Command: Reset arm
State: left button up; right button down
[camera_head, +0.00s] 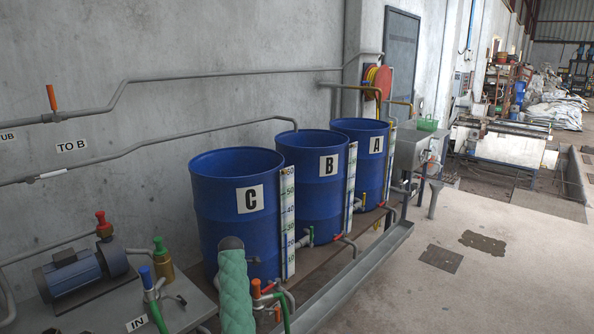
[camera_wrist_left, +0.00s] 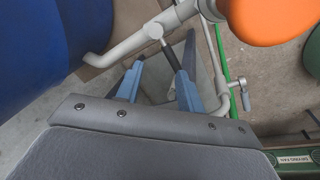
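My left gripper (camera_wrist_left: 160,75) shows in the left wrist view with two blue fingers spread apart. Grey pipework (camera_wrist_left: 150,35) with a short dark stem lies beyond and between the fingertips; I cannot tell whether they touch it. A large orange handle (camera_wrist_left: 268,18) is close at the upper right of that view. In the head view, a green quilted sleeve (camera_head: 236,295) with a grey end rises in front of barrel C; it seems to be my left arm, and no fingers can be made out there. My right gripper is in neither view.
Blue barrels C (camera_head: 225,210), B (camera_head: 310,195) and A (camera_head: 362,155) stand along the wall. An orange-handled valve (camera_head: 256,288) is right beside the sleeve. A blue-grey pump (camera_head: 75,275) sits on the bench at left. A metal channel (camera_head: 360,275) edges the open floor.

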pick_arm(q)
notch_tip(320, 180, up, 17)
jog(key=w+a+m+t, duration=0.1)
jog(key=m+t, duration=0.4)
jog(key=m, duration=0.6)
jog(key=s+d+f+m+g, duration=0.2)
jog(key=s+f, duration=1.1)
jog(key=s, duration=0.9)
jog(key=s+d+f+m+g+h, duration=0.1)
jog(key=s+d+f+m+g, duration=0.1)
jog(key=s+f, duration=1.1)
jog(key=s+d+f+m+g+h, duration=0.1)
jog(key=s+d+f+m, duration=0.3)
jog(key=s+f, duration=1)
jog(key=s+m+g, duration=0.1)
jog(key=s, duration=1.5)
jog(key=shift+s+d+m, duration=0.35)
jog(key=shift+m, duration=0.05)
